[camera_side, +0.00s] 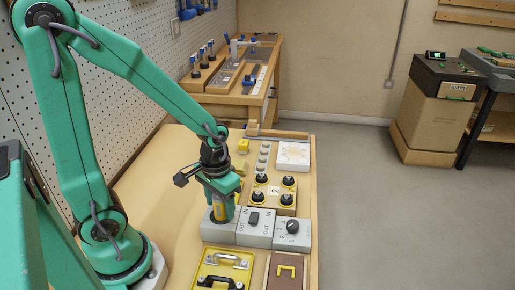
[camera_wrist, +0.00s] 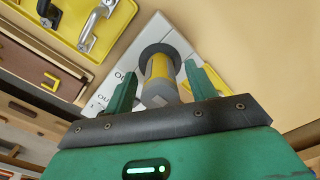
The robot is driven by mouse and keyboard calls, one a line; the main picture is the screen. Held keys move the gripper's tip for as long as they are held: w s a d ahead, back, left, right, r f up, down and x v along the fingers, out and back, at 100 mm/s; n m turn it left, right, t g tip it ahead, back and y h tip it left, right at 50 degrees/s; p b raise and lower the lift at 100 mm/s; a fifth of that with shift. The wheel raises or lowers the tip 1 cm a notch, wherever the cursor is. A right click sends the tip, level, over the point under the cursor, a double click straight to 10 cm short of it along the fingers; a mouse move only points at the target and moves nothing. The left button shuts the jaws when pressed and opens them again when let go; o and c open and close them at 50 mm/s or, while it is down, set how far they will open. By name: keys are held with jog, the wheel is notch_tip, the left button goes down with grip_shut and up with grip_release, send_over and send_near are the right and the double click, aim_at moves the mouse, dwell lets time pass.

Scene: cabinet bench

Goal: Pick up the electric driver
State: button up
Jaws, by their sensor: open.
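The electric driver (camera_wrist: 160,82) looks like a grey and yellow cylinder in the wrist view. It stands in a dark round collar on a grey block (camera_side: 211,232). In the side view a bit of its yellow and grey body (camera_side: 221,212) shows under my gripper (camera_side: 224,200). My gripper is open and points down over the block. In the wrist view the green fingers of my gripper (camera_wrist: 160,86) stand on either side of the driver, with a gap showing at each side. Whether either finger touches it cannot be told. The driver's lower end is hidden in the collar.
Grey switch and dial blocks (camera_side: 290,230) stand directly right of the driver's block. A yellow plate with handles (camera_side: 222,266) and a brown panel with a yellow handle (camera_side: 286,270) lie in front. The bench is bare on the left.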

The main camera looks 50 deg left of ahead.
grip_shut()
jog(key=shift+r, duration=0.15)
jog(key=shift+r, duration=4.9)
jog(key=c, duration=0.9)
grip_release()
jog(key=shift+c, duration=0.6)
